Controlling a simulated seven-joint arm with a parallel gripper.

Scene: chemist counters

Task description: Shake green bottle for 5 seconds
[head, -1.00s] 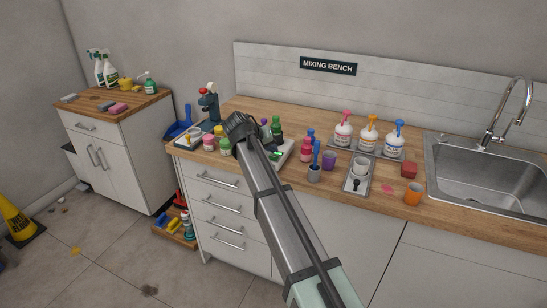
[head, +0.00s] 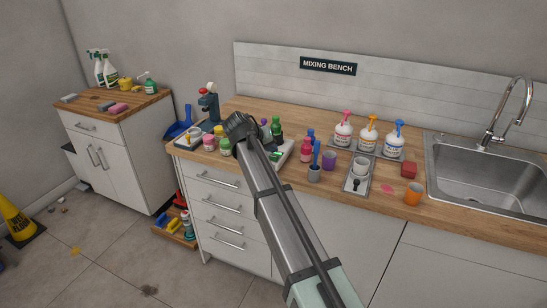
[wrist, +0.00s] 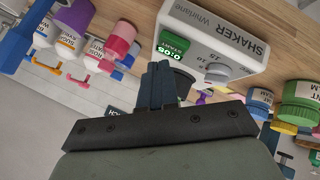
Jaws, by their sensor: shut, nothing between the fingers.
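A green bottle (head: 276,127) stands upright at the shaker on the mixing bench; I cannot tell whether it sits on the platform or just behind it. The shaker (head: 284,152) is a pale box, partly hidden by my arm in the head view. In the wrist view the shaker (wrist: 215,45) shows a dial and a green START button (wrist: 174,47) reading 0:05. My gripper (wrist: 160,78) is shut and empty, its fingertips close to the START button; I cannot tell whether they touch it. In the head view my arm hides the fingertips.
Pump bottles (head: 368,134) stand by the sink (head: 485,165).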

